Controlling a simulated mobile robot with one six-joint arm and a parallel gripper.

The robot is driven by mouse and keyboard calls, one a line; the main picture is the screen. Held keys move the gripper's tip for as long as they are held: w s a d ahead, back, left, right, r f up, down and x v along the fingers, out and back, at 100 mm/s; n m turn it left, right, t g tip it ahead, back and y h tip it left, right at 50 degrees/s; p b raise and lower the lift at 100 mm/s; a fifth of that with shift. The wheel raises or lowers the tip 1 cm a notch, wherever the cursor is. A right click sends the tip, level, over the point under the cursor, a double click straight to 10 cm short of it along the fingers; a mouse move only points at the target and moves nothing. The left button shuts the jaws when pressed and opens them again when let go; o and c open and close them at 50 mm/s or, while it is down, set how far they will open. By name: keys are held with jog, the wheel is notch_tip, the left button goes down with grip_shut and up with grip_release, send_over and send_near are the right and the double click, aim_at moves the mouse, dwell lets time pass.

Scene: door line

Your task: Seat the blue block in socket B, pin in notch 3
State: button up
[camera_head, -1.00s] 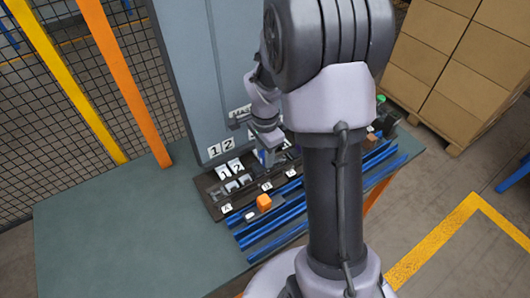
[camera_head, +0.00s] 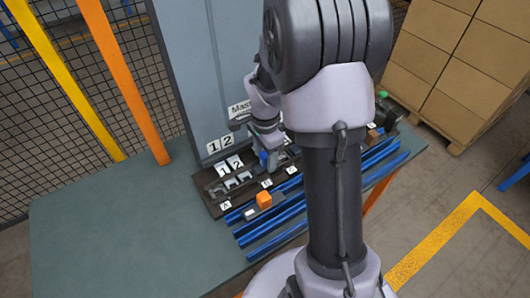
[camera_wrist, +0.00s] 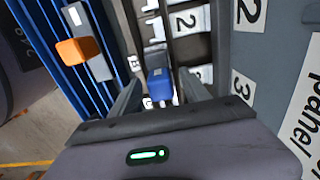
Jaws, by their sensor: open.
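The blue block (camera_wrist: 159,86) is between the fingers of my gripper (camera_wrist: 160,80) in the wrist view, with the fingers open and spread to either side of it. In the head view my gripper (camera_head: 268,153) is low over the dark socket rack (camera_head: 216,194), near the label B (camera_head: 267,183). A bit of the blue block (camera_head: 263,159) shows there beside the gripper. I cannot tell how deep the block sits, and its pin and the notch are hidden.
An orange block (camera_head: 264,199) and a grey piece (camera_head: 250,213) are on the blue rails (camera_head: 270,231) in front of the rack. A grey panel (camera_head: 188,70) rises behind it. The table's left side (camera_head: 110,225) is clear.

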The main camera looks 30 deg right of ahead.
notch_tip(320, 180, up, 17)
jog(key=p, duration=0.6)
jog(key=shift+r+p, duration=0.2)
jog(key=shift+p, duration=0.1)
